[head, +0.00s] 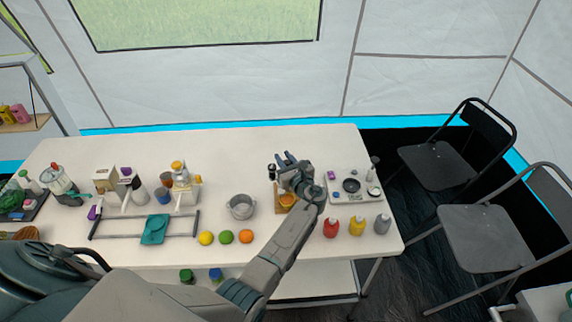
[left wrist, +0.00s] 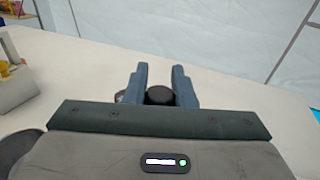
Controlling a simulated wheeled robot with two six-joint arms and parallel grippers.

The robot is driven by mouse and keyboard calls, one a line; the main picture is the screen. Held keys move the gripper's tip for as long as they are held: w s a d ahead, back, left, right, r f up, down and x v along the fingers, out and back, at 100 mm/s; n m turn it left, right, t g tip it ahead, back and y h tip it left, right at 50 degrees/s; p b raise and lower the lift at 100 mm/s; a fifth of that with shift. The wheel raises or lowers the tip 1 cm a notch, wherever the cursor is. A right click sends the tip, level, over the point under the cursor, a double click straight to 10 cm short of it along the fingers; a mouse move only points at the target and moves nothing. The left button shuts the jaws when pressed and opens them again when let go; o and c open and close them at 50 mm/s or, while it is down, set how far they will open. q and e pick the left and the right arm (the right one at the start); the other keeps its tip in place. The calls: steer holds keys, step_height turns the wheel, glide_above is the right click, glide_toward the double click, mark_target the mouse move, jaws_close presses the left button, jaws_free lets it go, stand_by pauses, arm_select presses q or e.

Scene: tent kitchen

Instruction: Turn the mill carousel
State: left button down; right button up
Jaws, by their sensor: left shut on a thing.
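The mill carousel (head: 283,207) stands on the white table, right of the metal pot. Its orange-brown wooden part shows, and most of it is hidden behind my left gripper and wrist. A dark-topped mill (head: 271,171) shows at its left side. My left gripper (head: 286,158) is over the carousel, its fingers pointing to the back of the table. In the left wrist view, my left gripper (left wrist: 160,85) has a round black top (left wrist: 160,96) between its two fingers and is shut on it. My right gripper is not in view.
Left of the carousel is a metal pot (head: 240,207), with several fruits in front. Red (head: 331,228), yellow (head: 357,226) and grey (head: 382,224) bottles stand at front right. A tray with a black bowl (head: 351,185) is close on the right. The table's back strip is clear.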

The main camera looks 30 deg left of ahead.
arm_select(q)
steer(key=n+g+y+b, duration=0.1)
steer(key=g, duration=0.1)
steer(key=n+g+y+b, duration=0.1)
steer(key=n+b, duration=0.1)
steer(key=shift+s+a+f+g, duration=0.1)
steer(key=shift+f+g, duration=0.05)
steer(key=shift+g, duration=0.25)
steer(key=shift+s+n+g+y+b, duration=0.15)
steer(key=shift+n+g+y+b, duration=0.25)
steer(key=shift+n+g+b, duration=0.6)
steer(key=shift+r+g, duration=0.2)
steer(key=shift+g, duration=0.2)
steer(key=c, duration=1.2)
jaws_free()
steer(key=p+v, duration=0.1)
steer(key=v, duration=0.9)
steer(key=shift+s+d, duration=0.2)
steer(key=shift+d, duration=0.15)
steer(key=shift+f, duration=0.15)
